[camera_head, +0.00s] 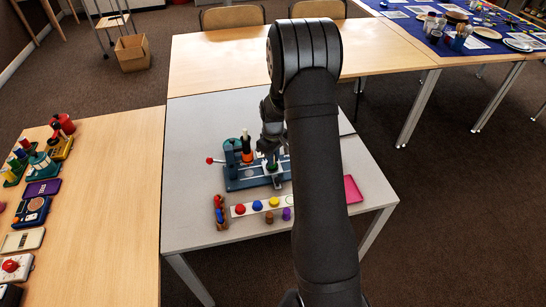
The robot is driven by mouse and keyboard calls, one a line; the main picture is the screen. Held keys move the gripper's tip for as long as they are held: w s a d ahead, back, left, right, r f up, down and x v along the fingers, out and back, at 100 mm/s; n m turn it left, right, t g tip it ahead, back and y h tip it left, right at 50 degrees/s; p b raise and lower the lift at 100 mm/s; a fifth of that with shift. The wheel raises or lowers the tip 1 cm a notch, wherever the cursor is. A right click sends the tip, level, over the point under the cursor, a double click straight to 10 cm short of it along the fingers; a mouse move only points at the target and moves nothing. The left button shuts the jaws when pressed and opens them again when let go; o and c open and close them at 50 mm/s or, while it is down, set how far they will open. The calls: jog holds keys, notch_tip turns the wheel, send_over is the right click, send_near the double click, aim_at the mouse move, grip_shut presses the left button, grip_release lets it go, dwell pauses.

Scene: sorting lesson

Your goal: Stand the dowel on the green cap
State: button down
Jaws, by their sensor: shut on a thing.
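My gripper (270,150) is over the teal fixture (240,183) on the grey table. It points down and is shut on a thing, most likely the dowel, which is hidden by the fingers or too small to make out. A small green spot (272,167), which looks like the green cap, shows just below the fingertips. I cannot tell whether the held thing touches it.
A white strip (248,211) with coloured caps lies in front of the fixture. A black and orange upright piece (247,150) stands close left of my gripper. A pink tray (352,189) lies at right. The grey table's (195,150) left part is clear.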

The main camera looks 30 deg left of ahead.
jog(key=c, duration=0.9)
grip_release()
jog(key=shift+r, duration=3.5)
jog(key=shift+f, duration=3.5)
